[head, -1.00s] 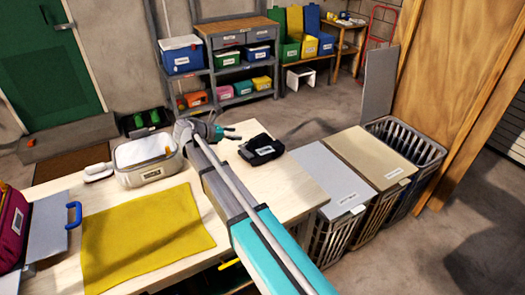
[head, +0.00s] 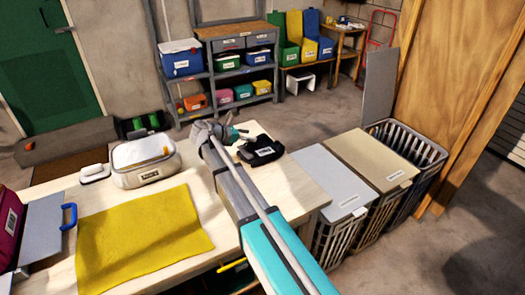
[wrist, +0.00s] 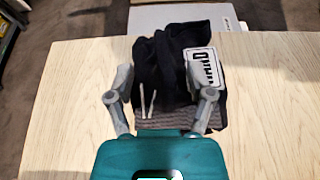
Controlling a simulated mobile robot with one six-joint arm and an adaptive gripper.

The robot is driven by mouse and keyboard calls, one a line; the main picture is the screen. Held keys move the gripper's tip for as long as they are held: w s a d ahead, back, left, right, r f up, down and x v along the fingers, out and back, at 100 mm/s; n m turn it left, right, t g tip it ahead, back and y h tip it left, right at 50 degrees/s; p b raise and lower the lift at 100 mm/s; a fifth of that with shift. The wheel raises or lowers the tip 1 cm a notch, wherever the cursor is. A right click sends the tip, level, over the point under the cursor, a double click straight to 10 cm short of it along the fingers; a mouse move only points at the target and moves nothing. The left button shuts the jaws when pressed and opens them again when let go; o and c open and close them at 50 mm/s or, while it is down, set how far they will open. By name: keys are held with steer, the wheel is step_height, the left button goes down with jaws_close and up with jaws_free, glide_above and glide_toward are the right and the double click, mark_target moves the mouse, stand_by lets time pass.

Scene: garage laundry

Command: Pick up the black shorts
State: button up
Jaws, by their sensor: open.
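The black shorts (head: 261,150) lie folded on the light wooden table (head: 290,185), near its far right corner. They have a white label with dark letters and pale drawstrings. In the wrist view the shorts (wrist: 165,65) lie ahead of and between the fingers. My gripper (wrist: 163,100) is open, with one finger at each side of the shorts' near, grey-ribbed edge. I cannot tell whether the fingers touch the cloth. In the head view my gripper (head: 236,139) is at the left of the shorts, partly hidden by my arm.
Lidded hampers (head: 335,180) stand against the table's right side. Bare tabletop lies around the shorts.

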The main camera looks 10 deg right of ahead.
mark_target(259, 136)
steer(key=b+x, duration=0.1)
steer(key=x, duration=0.2)
steer(key=shift+s+d+f+b, duration=0.15)
steer(key=shift+d+f+b, duration=0.05)
steer(key=shift+f+b, duration=0.2)
steer(key=shift+w+d+f, duration=0.15)
steer(key=shift+w+d, duration=0.1)
steer(key=shift+d, duration=0.35)
jaws_close()
